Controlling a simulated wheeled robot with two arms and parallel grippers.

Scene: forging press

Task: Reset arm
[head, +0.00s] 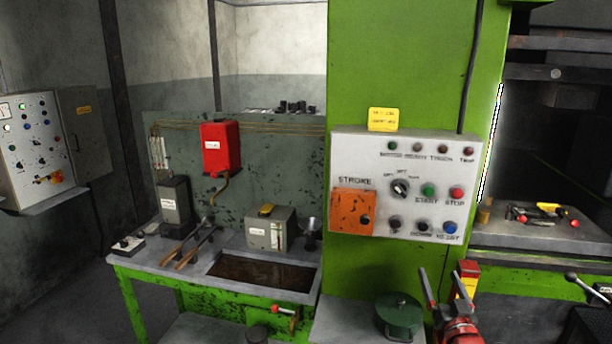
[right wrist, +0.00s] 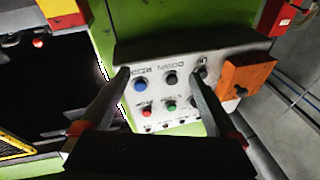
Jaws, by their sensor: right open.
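My right gripper (head: 440,274) is low in the head view, in front of the green press column, below the white control panel (head: 410,222). Its two fingers are spread and nothing shows between them. In the right wrist view the open gripper (right wrist: 161,71) points toward the panel, which appears upside down with its buttons beyond the fingertips. The panel carries a selector knob (head: 400,188), a green START button (head: 428,191), a red STOP button (head: 457,193) and a blue button (head: 450,228). An orange box (head: 353,211) is at its left. My left gripper is not in view.
The press bed (head: 550,238) at right holds small tools. A dark green lidded pot (head: 398,316) stands left of my right gripper. A green bench (head: 150,268) with tongs and a dark trough stands left. A lever with a black knob (head: 572,277) is at right.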

